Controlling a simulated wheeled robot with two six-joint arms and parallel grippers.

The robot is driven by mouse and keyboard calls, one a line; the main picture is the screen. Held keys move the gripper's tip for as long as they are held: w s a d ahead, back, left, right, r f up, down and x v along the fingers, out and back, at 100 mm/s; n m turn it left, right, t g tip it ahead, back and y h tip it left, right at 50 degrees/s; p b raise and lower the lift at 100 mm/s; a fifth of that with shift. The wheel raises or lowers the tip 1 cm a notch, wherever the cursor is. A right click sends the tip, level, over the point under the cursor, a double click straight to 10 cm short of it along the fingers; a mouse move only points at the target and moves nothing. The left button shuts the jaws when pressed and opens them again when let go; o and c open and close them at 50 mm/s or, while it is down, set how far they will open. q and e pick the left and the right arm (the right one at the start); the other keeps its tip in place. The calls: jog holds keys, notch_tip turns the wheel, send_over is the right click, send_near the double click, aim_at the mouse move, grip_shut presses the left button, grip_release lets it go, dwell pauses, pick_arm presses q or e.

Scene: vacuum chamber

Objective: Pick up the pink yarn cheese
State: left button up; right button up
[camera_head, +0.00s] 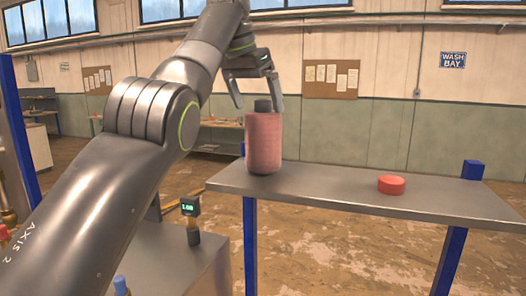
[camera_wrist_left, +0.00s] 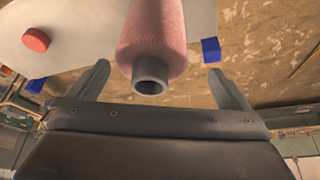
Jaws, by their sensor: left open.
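The pink yarn cheese (camera_head: 264,143) is a pink wound cylinder standing upright on the left end of a grey table. A dark grey core tube sticks out of its top. My left gripper (camera_head: 257,100) is at the top of the yarn, with its fingers apart on either side of the core. In the left wrist view the pink yarn (camera_wrist_left: 152,35) and its hollow core end lie between the two open fingers of my left gripper (camera_wrist_left: 155,88), with gaps on both sides. My right gripper is in neither view.
A red round puck (camera_head: 391,185) lies on the grey table (camera_head: 325,188), right of the yarn, with bare tabletop between them. A grey cabinet with a small gauge (camera_head: 190,207) stands at lower left.

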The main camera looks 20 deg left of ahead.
aim_at(264, 118)
pick_arm(q)
jog(key=shift+d+f, duration=0.1)
jog(key=shift+s+d+f, duration=0.1)
jog(key=shift+s+d, duration=0.1)
jog(key=b+x, duration=0.2)
jog(key=x, duration=0.2)
jog(key=shift+s+d+f, duration=0.1)
jog(key=shift+d+f, duration=0.05)
jog(key=shift+f, duration=0.1)
jog(key=shift+w+f, duration=0.1)
jog(key=shift+w, duration=0.15)
jog(key=shift+s, duration=0.25)
jog(key=shift+c, duration=1.3)
jog(key=c, duration=1.2)
jog(key=shift+c, duration=0.5)
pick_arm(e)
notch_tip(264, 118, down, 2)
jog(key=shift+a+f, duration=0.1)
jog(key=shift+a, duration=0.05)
pick_arm(q)
jog(key=shift+r, duration=0.2)
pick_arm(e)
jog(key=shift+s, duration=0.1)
